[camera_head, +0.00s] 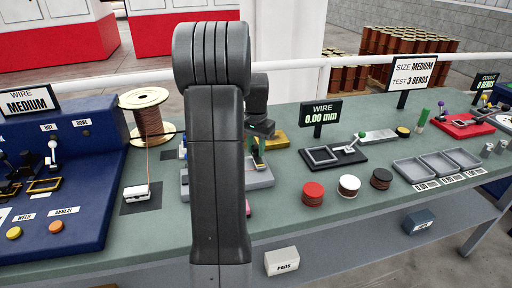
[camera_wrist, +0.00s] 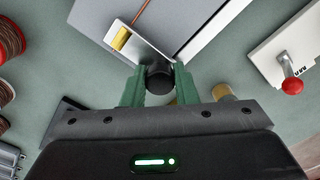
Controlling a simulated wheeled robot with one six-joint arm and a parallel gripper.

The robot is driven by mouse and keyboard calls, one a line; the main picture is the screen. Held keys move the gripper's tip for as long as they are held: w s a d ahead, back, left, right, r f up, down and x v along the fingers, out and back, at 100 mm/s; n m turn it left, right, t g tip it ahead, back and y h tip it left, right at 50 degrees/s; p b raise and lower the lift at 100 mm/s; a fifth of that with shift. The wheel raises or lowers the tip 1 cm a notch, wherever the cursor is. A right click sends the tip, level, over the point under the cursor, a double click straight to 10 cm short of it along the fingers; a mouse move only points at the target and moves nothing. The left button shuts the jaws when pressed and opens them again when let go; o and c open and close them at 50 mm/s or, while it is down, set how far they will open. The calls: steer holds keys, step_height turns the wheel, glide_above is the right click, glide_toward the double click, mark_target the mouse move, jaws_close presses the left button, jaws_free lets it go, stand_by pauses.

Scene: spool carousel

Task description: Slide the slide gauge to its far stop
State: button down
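What looks like the slide gauge is a pale grey base (camera_head: 262,180) on the bench, partly hidden behind my arm in the head view. In the wrist view, a black round knob (camera_wrist: 160,78) sits at the edge of a white frame (camera_wrist: 120,22) with a yellow piece in it. My gripper (camera_wrist: 160,72) has green fingers on both sides of this knob, and the knob fills the gap between them. In the head view my gripper (camera_head: 256,155) is small and partly hidden above the grey base.
A display reading 0.00 mm (camera_head: 320,114) stands behind a black lever device (camera_head: 335,156). Red, white and black-topped coils (camera_head: 313,193) lie to the right. A copper spool (camera_head: 146,112) and a white block (camera_head: 137,192) are left. A red-knobbed lever (camera_wrist: 292,86) shows in the wrist view.

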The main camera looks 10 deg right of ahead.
steer(key=a, duration=1.1)
steer(key=a+p, duration=0.1)
steer(key=a, duration=0.4)
steer(key=shift+s+a, duration=0.2)
steer(key=shift+s, duration=0.05)
steer(key=c, duration=1.1)
jaws_free()
steer(key=shift+c, duration=0.2)
step_height(320, 180, up, 14)
steer(key=shift+f, duration=0.15)
